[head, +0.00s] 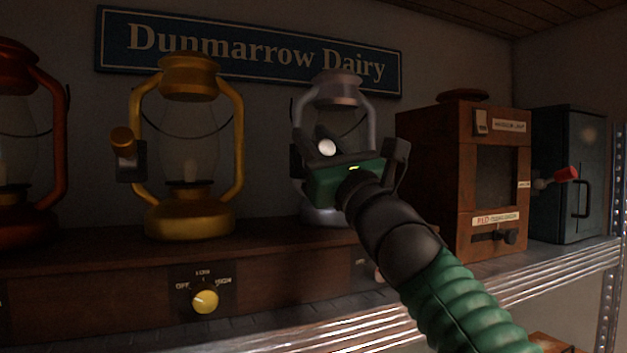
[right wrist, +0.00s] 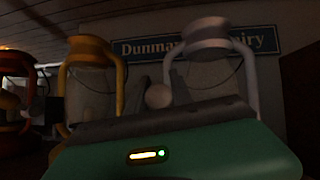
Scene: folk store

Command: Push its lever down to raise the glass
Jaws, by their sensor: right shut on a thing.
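The silver lantern (head: 337,90) stands on the wooden base, with a glass globe inside its side tubes. It also shows in the right wrist view (right wrist: 208,45). A pale round lever knob (head: 326,147) shows at its left side, and in the right wrist view (right wrist: 158,95) too. My right gripper (head: 332,155) is in front of this lantern, shut on the lever at the knob. Its green body and dark wrist hide the lantern's lower part and most of the lever. How high the glass sits is hard to tell. My left gripper is in neither view.
A yellow lantern (head: 193,218) with its own side lever (head: 122,140) stands to the left, and a red lantern (head: 20,225) farther left. A wooden box (head: 435,180) and a dark metal cabinet (head: 555,150) stand right. A yellow dial (head: 205,301) is on the base front.

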